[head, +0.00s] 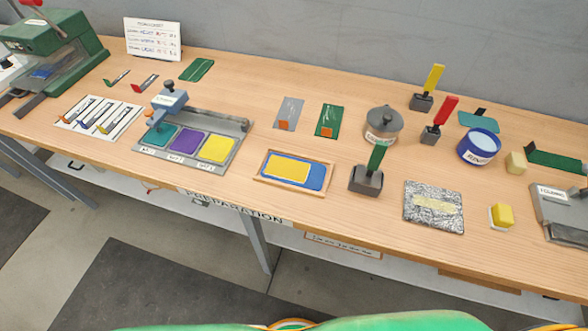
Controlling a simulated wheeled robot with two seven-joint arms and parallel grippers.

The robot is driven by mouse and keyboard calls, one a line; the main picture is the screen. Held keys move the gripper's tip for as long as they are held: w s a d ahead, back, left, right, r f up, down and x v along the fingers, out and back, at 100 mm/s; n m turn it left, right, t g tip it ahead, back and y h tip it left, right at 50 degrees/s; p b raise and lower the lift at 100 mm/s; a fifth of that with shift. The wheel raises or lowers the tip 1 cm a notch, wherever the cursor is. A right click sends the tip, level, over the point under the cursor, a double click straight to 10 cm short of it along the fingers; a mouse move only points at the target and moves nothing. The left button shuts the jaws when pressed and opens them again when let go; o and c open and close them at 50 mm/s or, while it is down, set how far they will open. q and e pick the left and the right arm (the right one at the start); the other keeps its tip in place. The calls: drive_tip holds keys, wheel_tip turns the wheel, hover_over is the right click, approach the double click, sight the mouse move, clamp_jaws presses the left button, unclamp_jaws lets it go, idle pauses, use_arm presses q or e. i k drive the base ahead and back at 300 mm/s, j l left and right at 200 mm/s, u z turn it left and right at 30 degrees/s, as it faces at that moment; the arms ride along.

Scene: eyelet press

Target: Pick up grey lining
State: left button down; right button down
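The grey lining appears to be the flat grey rectangle (290,108) with an orange patch at its lower edge, in the middle of the table in the head view. It lies flat, and no gripper is near it. A similar green rectangle (331,117) with an orange patch lies just to its right, apart from it. Neither my left nor my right gripper is in view.
A wooden tray (262,180) with yellow and blue sheets lies in front. A grey lidded pot (383,122) and a green-handled block (367,180) stand to the right. A fixture (192,151) with coloured pads is left. Bare wood lies behind the grey rectangle.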

sight(288, 116)
drive_tip(key=j+z, duration=0.4)
drive_tip(key=i+j+z, duration=0.1)
drive_tip(key=j+z, duration=0.9)
drive_tip(key=z, duration=0.15)
drive_tip(key=k, duration=0.1)
